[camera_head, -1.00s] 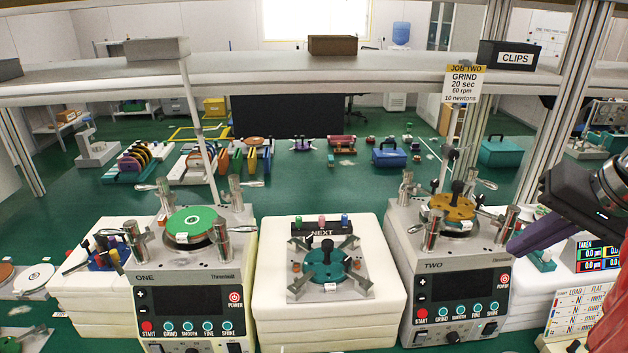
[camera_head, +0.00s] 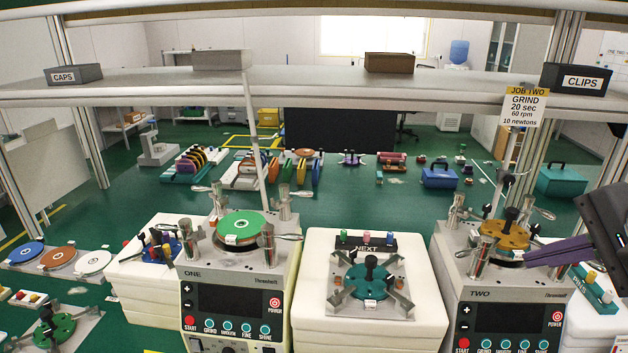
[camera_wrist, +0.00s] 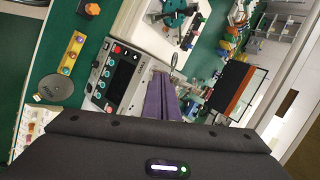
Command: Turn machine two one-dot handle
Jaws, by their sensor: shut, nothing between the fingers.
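Machine two (camera_head: 508,288) stands at the right of the head view, with an orange-yellow plate (camera_head: 498,240) on top. Metal posts with lever handles stand around the plate: a back-left one (camera_head: 456,212), a back-right one with its lever (camera_head: 543,213), and a front-left one (camera_head: 480,258). I cannot read any dots on them. My gripper (camera_head: 530,257) has purple fingers, shut and empty, reaching from the right across the machine's front-right corner and hiding what stands there. In the wrist view the fingers (camera_wrist: 165,85) lie beside a machine with a dark screen (camera_wrist: 122,76); contact is unclear.
Machine one (camera_head: 235,285) with a green plate is at left. A white block (camera_head: 320,320) bearing the NEXT fixture (camera_head: 368,275) stands between the machines. A shelf (camera_head: 300,82) crosses above, with a job card (camera_head: 522,107) hanging near machine two.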

